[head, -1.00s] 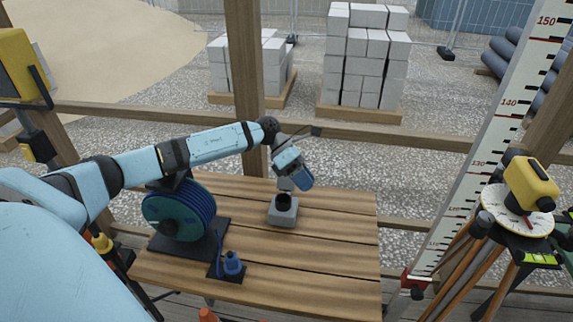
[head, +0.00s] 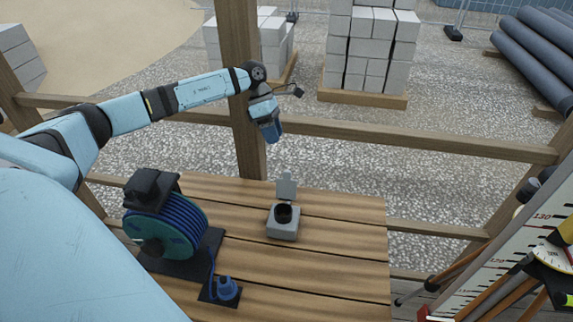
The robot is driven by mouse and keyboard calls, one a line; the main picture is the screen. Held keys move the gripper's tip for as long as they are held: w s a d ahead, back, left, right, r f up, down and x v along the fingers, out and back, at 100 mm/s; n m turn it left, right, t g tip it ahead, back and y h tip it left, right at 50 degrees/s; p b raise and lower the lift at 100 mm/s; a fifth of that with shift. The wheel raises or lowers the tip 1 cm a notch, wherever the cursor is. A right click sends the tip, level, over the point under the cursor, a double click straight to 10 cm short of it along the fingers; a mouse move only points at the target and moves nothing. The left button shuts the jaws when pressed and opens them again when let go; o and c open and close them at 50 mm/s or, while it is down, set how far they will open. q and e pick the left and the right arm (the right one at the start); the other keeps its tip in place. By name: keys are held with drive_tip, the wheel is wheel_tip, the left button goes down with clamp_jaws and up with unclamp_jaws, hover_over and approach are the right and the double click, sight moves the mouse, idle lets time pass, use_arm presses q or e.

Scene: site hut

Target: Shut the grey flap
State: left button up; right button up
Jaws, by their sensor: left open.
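The grey flap (head: 287,187) stands upright, open, at the back edge of a small grey box (head: 284,228) on the wooden table. The box's round dark opening (head: 283,213) is uncovered. My left gripper (head: 271,132) is above and behind the flap, slightly to its left in the picture, apart from it. It points downward, open, and nothing shows in it. My right gripper is not in the head view.
A blue cable reel (head: 172,222) on a black base stands left on the table (head: 340,255), with a blue plug (head: 226,289) in front. A wooden post and rail (head: 400,135) run behind. The table's right part is clear.

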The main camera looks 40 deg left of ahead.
sight(288, 171)
use_arm(q)
drive_tip(key=p+x, duration=0.2)
drive_tip(key=x, duration=0.7)
drive_tip(key=shift+d+f, duration=0.25)
drive_tip(key=shift+f, duration=0.1)
drive_tip(key=shift+d+f, duration=0.25)
drive_tip(key=shift+f, duration=0.35)
drive_tip(key=shift+c, duration=0.9)
clamp_jaws()
